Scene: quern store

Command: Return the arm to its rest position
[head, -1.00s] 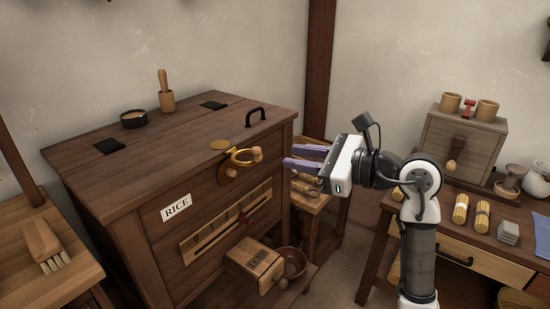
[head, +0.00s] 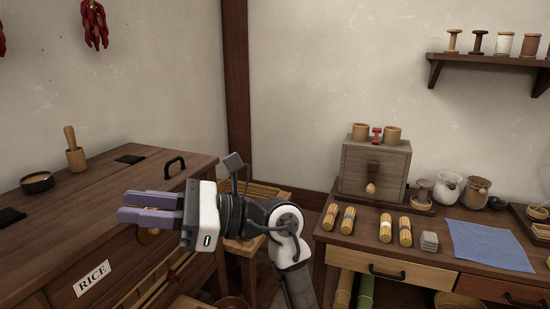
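My gripper (head: 150,208) has two purple fingers pointing left. They lie close together, with a thin gap showing between them, and I see nothing held. My arm is bent and rises from the bottom middle of the view.
A desk (head: 340,247) at the right bears a small wooden box (head: 376,168), noodle bundles, jars and a blue cloth (head: 487,245). A low wooden stand (head: 247,245) is behind my arm. A wall shelf (head: 490,62) holds spools. The chest top carries a black handle (head: 175,166).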

